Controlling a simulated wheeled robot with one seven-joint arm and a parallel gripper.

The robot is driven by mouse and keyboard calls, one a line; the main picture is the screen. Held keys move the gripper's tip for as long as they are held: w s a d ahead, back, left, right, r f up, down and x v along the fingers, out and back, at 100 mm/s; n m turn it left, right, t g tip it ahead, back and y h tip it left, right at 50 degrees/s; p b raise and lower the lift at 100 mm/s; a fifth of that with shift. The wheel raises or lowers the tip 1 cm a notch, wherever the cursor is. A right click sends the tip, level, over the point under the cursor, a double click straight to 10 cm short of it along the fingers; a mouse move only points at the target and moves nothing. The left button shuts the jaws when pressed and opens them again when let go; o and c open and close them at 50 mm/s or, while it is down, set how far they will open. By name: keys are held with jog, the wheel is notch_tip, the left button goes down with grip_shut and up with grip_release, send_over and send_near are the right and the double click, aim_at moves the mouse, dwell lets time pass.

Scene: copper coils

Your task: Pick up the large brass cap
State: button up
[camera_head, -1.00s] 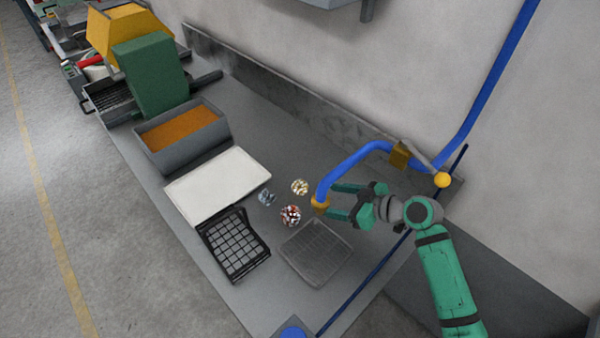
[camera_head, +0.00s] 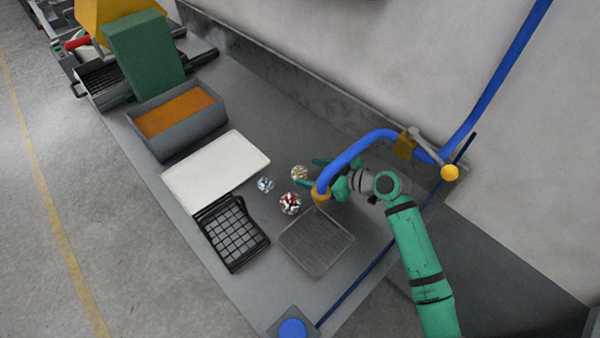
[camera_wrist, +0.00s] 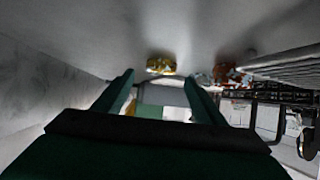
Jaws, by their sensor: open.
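A small round brass-coloured thing (camera_head: 300,172), which looks like the large brass cap, sits on the grey worktable. In the wrist view the brass-coloured thing (camera_wrist: 161,65) appears just beyond and between my fingertips. My gripper (camera_head: 322,176) is open and empty, its fingers pointing left toward it. The blue pipe hides part of the gripper in the head view. Both green fingers of my gripper (camera_wrist: 160,84) show apart in the wrist view.
The blue pipe (camera_head: 352,152) arches over my gripper, ending in an orange nozzle (camera_head: 320,197).

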aim_at(300, 171)
jog(key=x, duration=0.3)
jog(key=shift+a+f, duration=0.15)
jog(key=shift+f, duration=0.05)
jog(key=c, duration=1.2)
jog(key=shift+r, duration=0.1)
